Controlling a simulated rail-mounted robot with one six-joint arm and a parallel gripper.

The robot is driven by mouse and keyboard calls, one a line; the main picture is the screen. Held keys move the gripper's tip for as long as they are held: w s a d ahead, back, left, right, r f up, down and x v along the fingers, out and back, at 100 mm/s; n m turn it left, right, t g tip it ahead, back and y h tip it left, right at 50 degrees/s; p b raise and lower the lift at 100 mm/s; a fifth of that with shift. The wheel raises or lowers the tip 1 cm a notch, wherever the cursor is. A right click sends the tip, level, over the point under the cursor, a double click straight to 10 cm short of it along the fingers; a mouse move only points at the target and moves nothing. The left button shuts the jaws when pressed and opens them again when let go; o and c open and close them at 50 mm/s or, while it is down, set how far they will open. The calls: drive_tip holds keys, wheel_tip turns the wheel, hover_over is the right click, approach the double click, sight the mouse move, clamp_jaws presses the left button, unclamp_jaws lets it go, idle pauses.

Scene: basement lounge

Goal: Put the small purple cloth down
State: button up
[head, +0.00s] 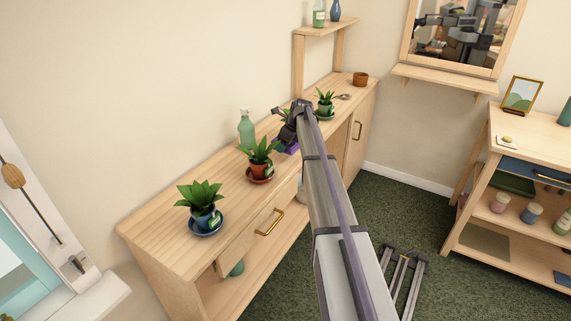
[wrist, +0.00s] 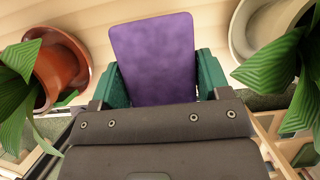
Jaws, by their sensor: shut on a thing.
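The small purple cloth (wrist: 155,55) is a flat purple piece between the green fingers of my gripper (wrist: 157,80) in the wrist view. My gripper is shut on it. In the head view, part of the cloth (head: 291,149) shows below my gripper (head: 285,135), over the wooden sideboard (head: 165,232). The arm hides the rest of it. I cannot tell whether the cloth touches the sideboard top.
A plant in a red pot (head: 260,170) stands close left of my gripper, and a plant in a green pot (head: 325,108) stands behind it. A green bottle (head: 246,130) stands near the wall. A plant in a blue pot (head: 205,218) is nearer the front.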

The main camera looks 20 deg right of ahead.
sight(285, 158)
drive_tip(key=shift+f, duration=0.4)
wheel_tip(285, 158, down, 4)
drive_tip(key=b, duration=0.3)
drive_tip(key=shift+b, duration=0.3)
drive_tip(key=shift+r, duration=0.35)
drive_tip(key=shift+f, duration=0.2)
drive_tip(key=o, duration=0.8)
drive_tip(key=shift+r, duration=0.1)
